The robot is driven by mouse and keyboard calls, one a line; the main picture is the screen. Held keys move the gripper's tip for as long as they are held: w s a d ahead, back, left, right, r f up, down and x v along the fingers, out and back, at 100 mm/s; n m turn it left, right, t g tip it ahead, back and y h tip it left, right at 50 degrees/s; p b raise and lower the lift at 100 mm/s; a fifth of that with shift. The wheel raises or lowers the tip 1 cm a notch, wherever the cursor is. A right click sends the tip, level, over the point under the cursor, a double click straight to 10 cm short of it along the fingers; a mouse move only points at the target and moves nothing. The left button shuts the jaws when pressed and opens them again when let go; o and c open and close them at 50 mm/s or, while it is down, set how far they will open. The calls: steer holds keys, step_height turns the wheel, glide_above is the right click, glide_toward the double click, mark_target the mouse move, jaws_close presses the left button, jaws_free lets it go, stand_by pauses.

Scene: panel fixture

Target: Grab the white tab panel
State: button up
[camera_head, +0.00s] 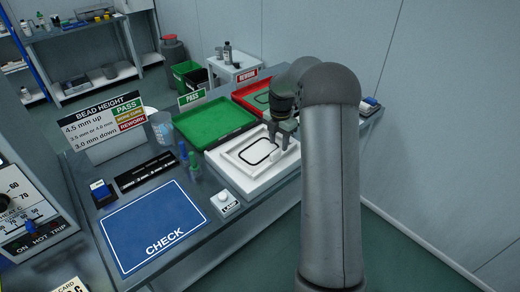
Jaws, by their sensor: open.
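A white panel (243,155) with a black rounded bead outline lies in a white fixture (235,184) on the table. A small pale tab (275,155) shows at the panel's right side, close below my gripper. My gripper (283,145) is open and points down over the right part of the panel. I cannot tell whether its fingers touch the panel or straddle the tab.
A green tray (217,108) lies behind the fixture, and a red tray (240,97) holding another outlined panel is behind my arm. A blue CHECK mat (125,225), a white LAMP button box (224,207) and small bottles (194,166) stand left of the fixture.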

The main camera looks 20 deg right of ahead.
mark_target(277, 151)
steer(key=shift+w+a+f+p, duration=0.1)
steer(key=shift+f+p, duration=0.35)
steer(key=shift+f, duration=1)
steer(key=shift+a+f+p, duration=0.1)
steer(key=shift+f+p, duration=0.35)
steer(key=shift+f, duration=1)
steer(key=shift+d+r, duration=0.1)
jaws_close()
